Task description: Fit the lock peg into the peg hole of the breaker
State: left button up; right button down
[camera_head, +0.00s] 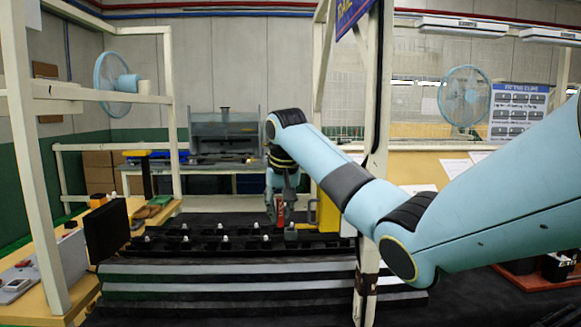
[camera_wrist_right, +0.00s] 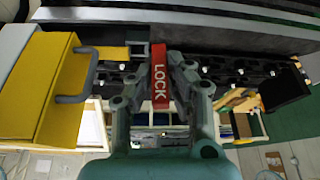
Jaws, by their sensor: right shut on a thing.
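The lock peg (camera_wrist_right: 160,72) is a red bar with the white word LOCK on it. It is held between the fingers of my right gripper (camera_wrist_right: 161,77). In the head view the red peg (camera_head: 280,208) hangs upright in the right gripper (camera_head: 283,200), low over the black trim. A yellow box (camera_wrist_right: 38,80) with a grey handle stands left of the peg in the wrist view, apart from it, and looks like the breaker. In the head view the box (camera_head: 328,214) is partly hidden by my right arm. I cannot make out the peg hole. My left gripper is not in view.
Black trim strips (camera_head: 200,245) with several white clips lie across the bench beside the peg. Grey striped bands (camera_head: 230,287) run in front. A pale post (camera_head: 372,150) stands near my right arm. A dark monitor (camera_head: 106,230) stands at the left.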

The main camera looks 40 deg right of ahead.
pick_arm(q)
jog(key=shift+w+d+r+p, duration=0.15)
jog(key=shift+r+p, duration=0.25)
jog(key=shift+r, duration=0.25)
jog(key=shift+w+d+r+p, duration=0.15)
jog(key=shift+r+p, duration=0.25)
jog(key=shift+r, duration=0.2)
pick_arm(e)
jog(key=d+r+m, duration=0.1)
jog(key=d+r, duration=0.3)
jog(key=shift+w+r+m+h, duration=0.25)
jog(key=shift+r+m+h, duration=0.05)
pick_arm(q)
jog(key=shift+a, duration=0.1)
pick_arm(e)
jog(key=shift+f+b, duration=0.75)
jog(key=shift+f, duration=2.1)
pick_arm(q)
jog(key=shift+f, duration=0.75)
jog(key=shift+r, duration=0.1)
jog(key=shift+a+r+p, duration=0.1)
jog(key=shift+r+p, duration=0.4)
jog(key=shift+p, duration=0.1)
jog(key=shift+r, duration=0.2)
